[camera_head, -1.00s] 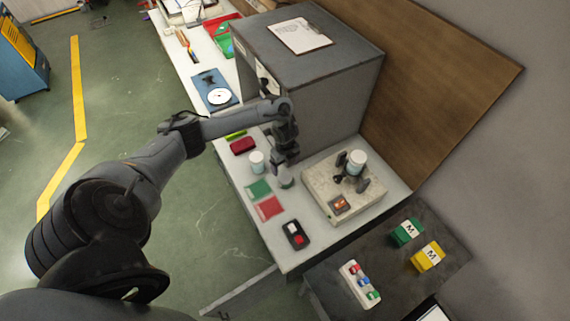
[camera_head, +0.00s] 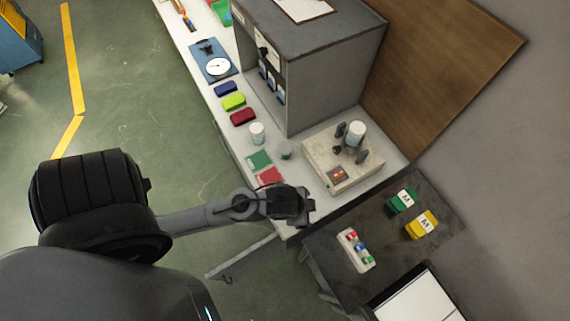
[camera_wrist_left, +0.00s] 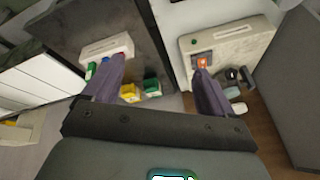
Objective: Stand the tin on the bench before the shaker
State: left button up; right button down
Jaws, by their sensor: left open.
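The shaker (camera_head: 318,165) is a beige box with an orange-lit switch and dark clamp parts on the bench (camera_head: 305,215). A white tin (camera_head: 356,132) stands on it between the dark clamp parts. A smaller white tub (camera_head: 257,134) and a grey-lidded tin (camera_head: 285,150) stand on the bench left of the shaker. My left gripper (camera_head: 303,206) is over the front end of the bench, apart from all of these. In the left wrist view its fingers (camera_wrist_left: 155,78) are spread and empty, with the shaker (camera_wrist_left: 240,42) beyond the right finger. My right gripper is not in view.
Green (camera_head: 259,160) and red (camera_head: 269,176) cards lie before the shaker. Red (camera_head: 243,116), lime (camera_head: 233,101) and blue (camera_head: 225,88) blocks and a dial scale (camera_head: 217,66) lie farther back. A grey cabinet (camera_head: 325,90) stands behind. A dark side table (camera_head: 325,250) holds green and yellow boxes.

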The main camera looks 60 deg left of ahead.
pick_arm(q)
jog(key=s+a+r+n+g, duration=0.1)
jog(key=s+r+n, duration=0.2)
jog(key=s, duration=0.2)
jog(key=shift+s+a+r+n, duration=0.3)
jog(key=shift+a+n, duration=0.1)
jog(key=shift+r, duration=0.15)
